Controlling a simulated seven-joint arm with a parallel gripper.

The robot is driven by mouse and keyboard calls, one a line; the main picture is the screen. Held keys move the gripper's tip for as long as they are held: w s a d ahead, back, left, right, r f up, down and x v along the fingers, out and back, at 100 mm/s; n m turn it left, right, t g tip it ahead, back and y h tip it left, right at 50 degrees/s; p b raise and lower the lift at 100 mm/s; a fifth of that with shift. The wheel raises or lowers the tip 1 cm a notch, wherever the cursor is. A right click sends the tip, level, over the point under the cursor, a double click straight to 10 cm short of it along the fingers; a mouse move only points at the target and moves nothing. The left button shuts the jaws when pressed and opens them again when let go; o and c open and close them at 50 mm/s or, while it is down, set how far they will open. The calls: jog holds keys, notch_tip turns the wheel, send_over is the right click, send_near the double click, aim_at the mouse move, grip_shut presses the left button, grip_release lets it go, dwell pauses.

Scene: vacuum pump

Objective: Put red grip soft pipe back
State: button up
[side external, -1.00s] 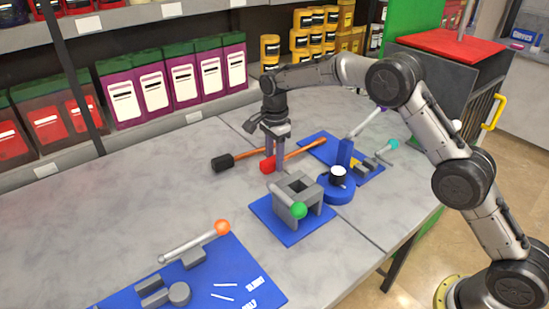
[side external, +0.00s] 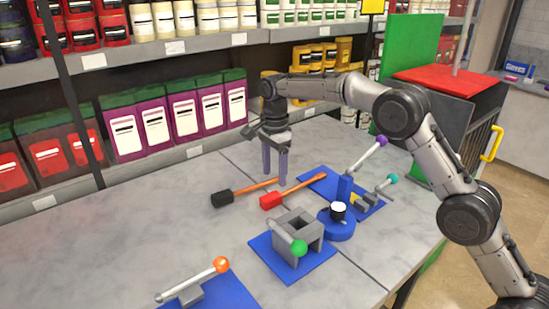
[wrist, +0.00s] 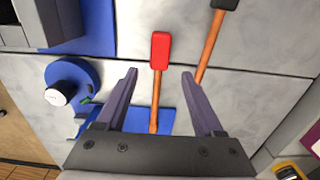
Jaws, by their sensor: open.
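The red grip soft pipe is an orange rod with a red block grip (side external: 272,200). It lies on the grey table, its orange end reaching toward a blue base at the back. My gripper (side external: 276,182) points down above it, empty, fingers apart. In the wrist view, the red grip (wrist: 160,50) lies just beyond the fingertips, and the orange rod runs between the two open fingers (wrist: 159,75). The rod's tip (wrist: 153,127) overlaps a blue base and is partly hidden by my gripper's body.
A black-grip pipe (side external: 222,199) lies beside it. A grey block fixture with a green-ball handle (side external: 299,248), a round blue part with a white top (side external: 338,212) and a purple-ball lever (side external: 382,141) stand to the right. An orange-ball lever (side external: 221,265) is at front. The left table is clear.

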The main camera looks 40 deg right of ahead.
aim_at(275, 194)
jog(key=shift+r, duration=2.3)
jog(key=shift+r, duration=0.1)
jog(key=s+d+r+n+t, duration=0.1)
jog(key=s+d+r+n, duration=0.1)
jog(key=s+r+n, duration=0.5)
jog(key=s+d+r+n+t, duration=0.15)
jog(key=s+r, duration=0.25)
jog(key=s, duration=0.7)
jog(key=s+d+f+n+t, duration=0.1)
jog(key=s+f+n, duration=0.3)
jog(key=s, duration=0.7)
jog(key=s+d+f+n+t, duration=0.1)
jog(key=s+n, duration=0.4)
jog(key=s, duration=0.6)
notch_tip(275, 194, down, 3)
jog(key=shift+s+d+r+t, duration=0.15)
jog(key=shift+s+d+t, duration=0.1)
jog(key=shift+d+t, duration=0.25)
jog(key=shift+o, duration=0.5)
jog(key=shift+a+n, duration=0.1)
jog(key=shift+n, duration=0.15)
